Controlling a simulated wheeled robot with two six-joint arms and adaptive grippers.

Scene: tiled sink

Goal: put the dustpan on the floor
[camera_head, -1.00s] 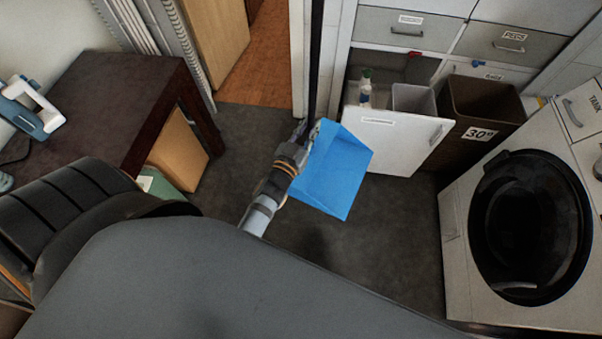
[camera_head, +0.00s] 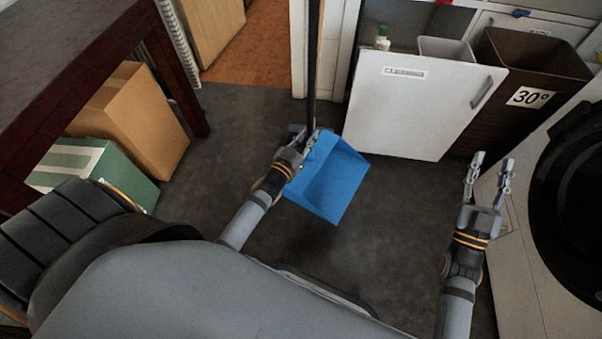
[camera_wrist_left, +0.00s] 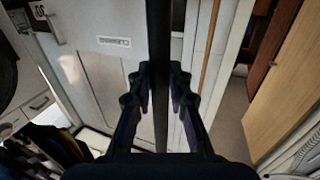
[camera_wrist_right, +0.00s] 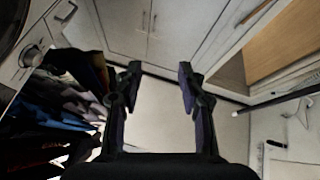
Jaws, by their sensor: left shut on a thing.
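The blue dustpan (camera_head: 329,184) hangs in the head view just right of my left gripper, its pan tilted over the dark floor (camera_head: 385,245). A long dark handle (camera_head: 313,60) rises upward from my left gripper. My left gripper (camera_head: 310,138) is shut on the dustpan's handle. In the left wrist view the dark handle (camera_wrist_left: 158,60) runs between the two fingers. The pan is out of sight there. My right gripper (camera_head: 490,165) is open and empty at the right, before the white cabinet. I cannot tell whether the pan touches the floor.
A white cleaning cabinet door (camera_head: 408,105) and a brown bin (camera_head: 525,70) stand behind. Cardboard (camera_head: 135,120) and green (camera_head: 90,170) boxes sit under the dark table (camera_head: 60,60) at left. A dark round washer door (camera_head: 575,200) is at right. Grey floor in the middle is clear.

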